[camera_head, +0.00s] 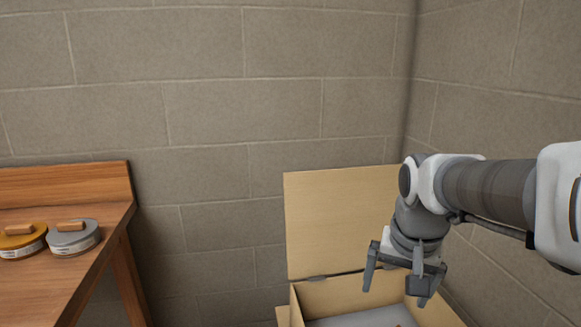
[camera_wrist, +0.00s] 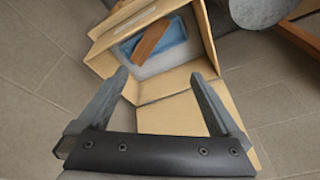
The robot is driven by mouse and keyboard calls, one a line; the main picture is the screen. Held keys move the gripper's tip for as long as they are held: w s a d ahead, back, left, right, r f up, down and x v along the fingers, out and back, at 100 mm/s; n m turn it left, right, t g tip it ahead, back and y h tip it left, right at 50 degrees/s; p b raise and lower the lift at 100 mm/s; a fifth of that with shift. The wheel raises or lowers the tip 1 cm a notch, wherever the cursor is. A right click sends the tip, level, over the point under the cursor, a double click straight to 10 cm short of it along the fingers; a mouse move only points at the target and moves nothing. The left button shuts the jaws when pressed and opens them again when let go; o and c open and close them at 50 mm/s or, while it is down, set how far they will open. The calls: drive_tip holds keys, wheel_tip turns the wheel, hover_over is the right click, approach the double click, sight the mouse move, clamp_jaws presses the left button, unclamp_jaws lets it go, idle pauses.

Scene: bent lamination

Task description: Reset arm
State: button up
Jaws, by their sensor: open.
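My gripper (camera_head: 394,283) is open and empty. It hangs above an open wooden box (camera_head: 349,295) with its lid raised against the wall side. In the wrist view my gripper (camera_wrist: 158,88) has its two fingers spread apart, with the box (camera_wrist: 187,72) beyond and below them. Inside the box, the wrist view shows a blue item (camera_wrist: 165,42) with a brown wooden piece (camera_wrist: 150,36) on it, lying on a pale grey floor. In the head view most of the box's inside is cut off by the bottom edge.
A wooden table (camera_head: 100,262) stands at the left. On it are a yellow-lidded round container (camera_head: 20,238) and a grey-lidded one (camera_head: 73,237), each with a small wooden block on top. Block walls (camera_head: 210,110) meet in a corner behind the box. The space between table and box is clear.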

drive_tip(key=s+a+n+t, duration=0.3)
drive_tip(key=s+n, duration=0.1)
drive_tip(key=s, duration=0.8)
wheel_tip(320, 180, up, 17)
drive_tip(key=p, duration=1.6)
drive_tip(key=shift+a+p, duration=0.15)
drive_tip(key=shift+p, duration=0.2)
